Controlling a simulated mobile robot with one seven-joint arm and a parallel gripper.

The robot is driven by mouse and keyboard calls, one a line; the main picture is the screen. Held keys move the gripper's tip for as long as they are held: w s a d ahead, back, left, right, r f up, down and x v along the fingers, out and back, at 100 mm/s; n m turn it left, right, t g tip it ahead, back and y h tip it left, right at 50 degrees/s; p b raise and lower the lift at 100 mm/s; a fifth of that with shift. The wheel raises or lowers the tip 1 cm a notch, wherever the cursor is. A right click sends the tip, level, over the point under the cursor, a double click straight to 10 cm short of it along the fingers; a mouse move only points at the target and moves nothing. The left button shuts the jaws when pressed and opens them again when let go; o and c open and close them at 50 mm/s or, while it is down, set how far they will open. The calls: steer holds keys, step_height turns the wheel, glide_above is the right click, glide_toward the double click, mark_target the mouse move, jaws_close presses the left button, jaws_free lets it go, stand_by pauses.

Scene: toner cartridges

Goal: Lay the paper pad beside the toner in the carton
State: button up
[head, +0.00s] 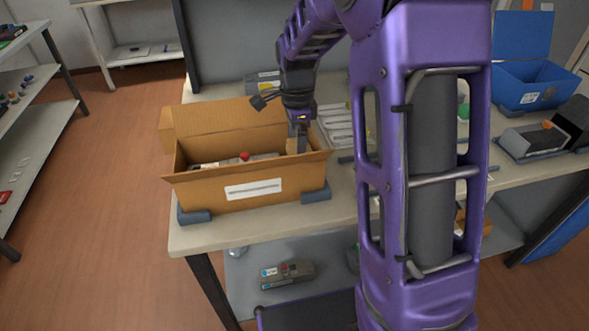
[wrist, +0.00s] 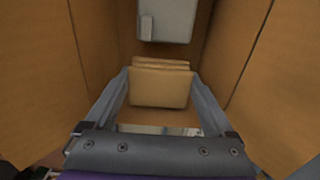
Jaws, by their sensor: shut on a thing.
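The open brown carton (head: 215,190) stands on the table's left end, with a white label on its front. Inside it lies the grey toner (head: 225,162), with a red knob on top; its end also shows in the wrist view (wrist: 168,22). My gripper (head: 299,147) reaches down into the right end of the carton. In the wrist view my gripper (wrist: 160,78) is shut on the tan paper pad (wrist: 160,92), between the carton walls, with the toner beyond it. I cannot tell whether the pad touches the carton floor.
The carton's flaps stand out around its opening, close to my arm. Dark blocks (head: 195,216) sit at its front corners. A white tray (head: 340,125) is behind to the right. A blue bin (head: 530,92) stands far right. Another cartridge (head: 287,273) lies on the lower shelf.

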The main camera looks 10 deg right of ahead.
steer(key=shift+f+b, duration=0.45)
steer(key=shift+f, duration=2.55)
steer(key=shift+f, duration=0.1)
steer(key=o, duration=1.1)
steer(key=shift+o, duration=0.2)
step_height(320, 180, up, 12)
steer(key=shift+r+p, duration=0.15)
steer(key=shift+p, duration=0.95)
steer(key=shift+w, duration=0.1)
